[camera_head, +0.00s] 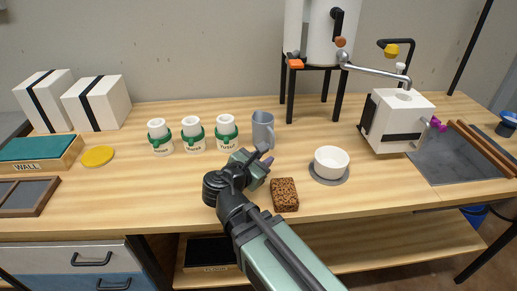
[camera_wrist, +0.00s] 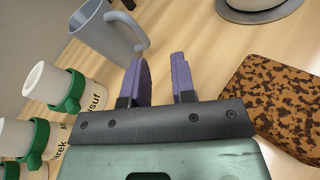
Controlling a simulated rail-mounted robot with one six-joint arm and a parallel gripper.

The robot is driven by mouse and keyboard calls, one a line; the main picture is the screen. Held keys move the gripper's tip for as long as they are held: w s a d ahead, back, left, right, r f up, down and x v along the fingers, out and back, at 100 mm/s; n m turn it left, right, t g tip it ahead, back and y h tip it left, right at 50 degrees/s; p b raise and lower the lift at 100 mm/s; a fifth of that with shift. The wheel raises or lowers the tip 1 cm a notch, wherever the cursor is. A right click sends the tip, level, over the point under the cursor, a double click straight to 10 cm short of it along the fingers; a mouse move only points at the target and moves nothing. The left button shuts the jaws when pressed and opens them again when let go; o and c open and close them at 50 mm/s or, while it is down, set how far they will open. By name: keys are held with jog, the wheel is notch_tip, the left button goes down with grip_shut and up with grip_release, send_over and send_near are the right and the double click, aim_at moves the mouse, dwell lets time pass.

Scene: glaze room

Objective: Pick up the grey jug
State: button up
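The grey jug (camera_head: 263,129) stands upright on the wooden table, right of the row of white cups. It also shows at the upper left of the wrist view (camera_wrist: 107,35), with its handle turned towards my gripper. My gripper (camera_head: 262,158) is just in front of the jug and apart from it. In the wrist view its two purple fingers (camera_wrist: 162,75) are spread with an empty gap between them, and the jug's handle is just beyond the left finger.
Several white cups with green bands (camera_head: 192,133) stand left of the jug. A brown speckled sponge or block (camera_head: 285,195) lies right of my gripper. A white bowl (camera_head: 331,162) sits on a grey disc (camera_head: 316,177). A white machine (camera_head: 396,118) stands further right.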

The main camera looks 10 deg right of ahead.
aim_at(272, 142)
jog(key=a+n+t+b, duration=0.1)
jog(key=a+f+n+t+b, duration=0.1)
jog(key=a+n, duration=0.1)
jog(key=shift+w+f, duration=0.2)
jog(key=shift+r+n+t+b, duration=0.3)
jog(key=shift+n+t, duration=0.1)
jog(key=shift+n, duration=0.2)
jog(key=shift+d+r, duration=0.15)
jog(key=shift+d, duration=0.15)
jog(key=x, duration=0.5)
jog(key=shift+x, duration=2.85)
jog(key=shift+s, duration=0.1)
grip_shut()
